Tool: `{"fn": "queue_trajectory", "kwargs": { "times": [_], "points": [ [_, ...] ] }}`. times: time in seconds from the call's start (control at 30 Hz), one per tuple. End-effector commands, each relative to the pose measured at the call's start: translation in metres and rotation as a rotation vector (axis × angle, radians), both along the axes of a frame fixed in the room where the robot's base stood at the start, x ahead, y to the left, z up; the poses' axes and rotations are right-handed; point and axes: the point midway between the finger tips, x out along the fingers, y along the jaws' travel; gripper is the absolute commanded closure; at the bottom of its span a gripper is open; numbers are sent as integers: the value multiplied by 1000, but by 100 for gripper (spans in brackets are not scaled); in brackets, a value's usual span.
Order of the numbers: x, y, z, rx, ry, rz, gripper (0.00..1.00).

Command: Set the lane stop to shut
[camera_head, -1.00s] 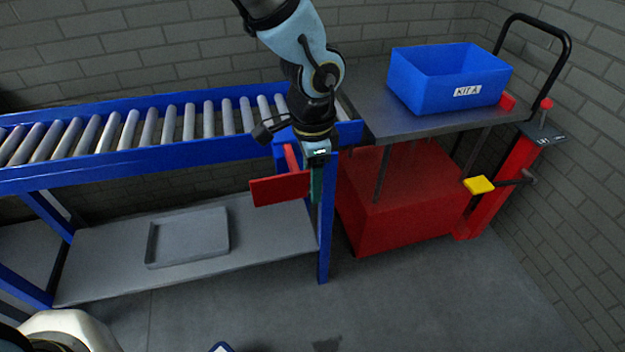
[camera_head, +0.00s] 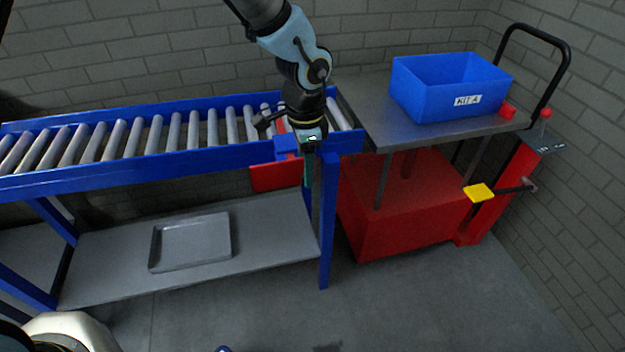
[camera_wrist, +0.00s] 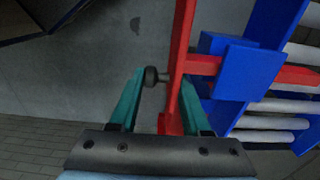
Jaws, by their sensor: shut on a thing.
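The lane stop is a red plate (camera_head: 275,177) at the right end of the roller conveyor, under a blue bracket (camera_head: 286,144) on the front rail. Part of it shows red above the rail, over the rollers. In the wrist view its red bar (camera_wrist: 180,50) runs through the blue bracket (camera_wrist: 240,68), and a dark round knob (camera_wrist: 151,77) stands out from the bar. My gripper (camera_head: 308,178), with teal fingers, is at the plate's right side. In the wrist view my gripper (camera_wrist: 163,88) has its fingers either side of the bar and knob, shut on the lane stop.
The conveyor's blue rail (camera_head: 150,160) and rollers extend left. A grey tray (camera_head: 190,242) lies on the shelf below. To the right stand a red lift cart (camera_head: 400,205) with a yellow pedal (camera_head: 478,193) and a blue KIT A bin (camera_head: 450,88) on its metal top.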

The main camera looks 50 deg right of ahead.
Motion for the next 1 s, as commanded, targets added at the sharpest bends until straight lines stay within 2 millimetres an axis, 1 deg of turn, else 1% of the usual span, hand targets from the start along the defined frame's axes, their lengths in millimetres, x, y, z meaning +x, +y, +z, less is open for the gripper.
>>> {"fn": "queue_trajectory", "kwargs": {
  "times": [0.03,0.13,0.47,0.5,0.63,0.87,1.0],
  "points": [
    [8,-8,3,-5,1,5,100],
    [17,-14,2,-5,1,3,100],
    [19,-16,1,-7,1,0,100],
    [19,-16,1,-7,1,0,49],
    [19,-15,1,-5,0,0,35],
    [19,-15,1,-3,1,0,35],
    [20,-15,9,-4,-1,0,35]
  ]
}}
